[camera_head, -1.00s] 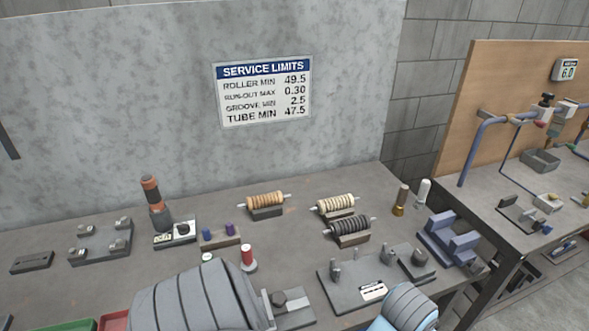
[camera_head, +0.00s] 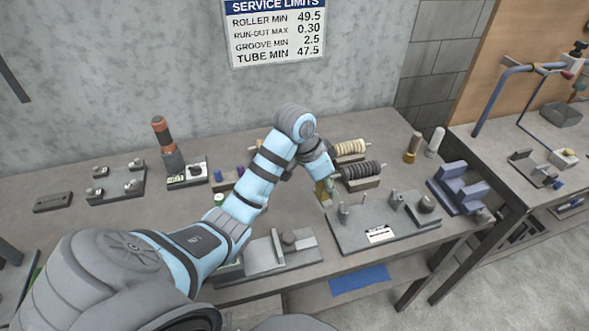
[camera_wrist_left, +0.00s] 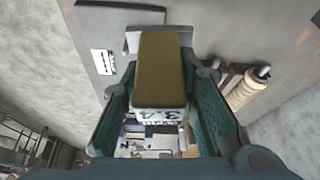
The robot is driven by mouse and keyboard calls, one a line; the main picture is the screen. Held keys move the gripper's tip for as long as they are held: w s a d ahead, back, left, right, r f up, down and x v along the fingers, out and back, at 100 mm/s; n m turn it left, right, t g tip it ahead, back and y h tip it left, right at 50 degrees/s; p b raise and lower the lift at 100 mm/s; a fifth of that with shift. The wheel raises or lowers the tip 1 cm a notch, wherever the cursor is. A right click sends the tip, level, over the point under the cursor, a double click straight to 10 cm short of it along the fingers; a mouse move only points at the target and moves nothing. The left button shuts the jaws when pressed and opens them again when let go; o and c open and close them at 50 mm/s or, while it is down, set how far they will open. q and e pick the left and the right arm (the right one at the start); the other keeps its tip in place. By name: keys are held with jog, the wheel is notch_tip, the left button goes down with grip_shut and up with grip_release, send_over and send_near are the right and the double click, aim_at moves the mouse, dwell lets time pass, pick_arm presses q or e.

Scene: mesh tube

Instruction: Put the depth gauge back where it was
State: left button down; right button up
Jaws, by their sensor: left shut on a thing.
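My left gripper (camera_head: 326,186) is over the bench, between the pale and dark rollers and the grey fixture plate (camera_head: 352,236). In the left wrist view it is shut on the depth gauge (camera_wrist_left: 160,70), an olive-brown block with a small digital display at its near end, between the two dark green fingers. In the head view only a small olive part of the gauge (camera_head: 325,194) shows below the wrist. I cannot tell whether its lower end touches the bench. My right gripper is not in view.
The grey fixture plate carries several posts and a white label. A dark roller (camera_head: 361,170) on its stand is close to the gripper's right. A blue V-block (camera_head: 458,188) stands at the bench's right end. A grey plate with a block (camera_head: 265,256) lies at the front edge.

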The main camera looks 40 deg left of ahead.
pick_arm(q)
jog(key=w+a+r+m, duration=0.1)
jog(key=a+r+m, duration=0.1)
jog(key=a+r, duration=0.75)
jog(key=shift+h, duration=0.3)
jog(key=f+b, duration=0.2)
jog(key=f, duration=0.7)
jog(key=f+b, duration=0.2)
jog(key=f, duration=0.8)
jog(key=shift+w+d+f+b, duration=0.15)
jog(key=shift+w+f+b, duration=0.05)
jog(key=shift+b, duration=0.1)
jog(key=c, duration=1.2)
grip_release()
jog(key=shift+c, duration=0.2)
jog(key=shift+r, duration=0.15)
jog(key=p+v, duration=0.1)
jog(key=v, duration=1.1)
jog(key=shift+w, duration=0.1)
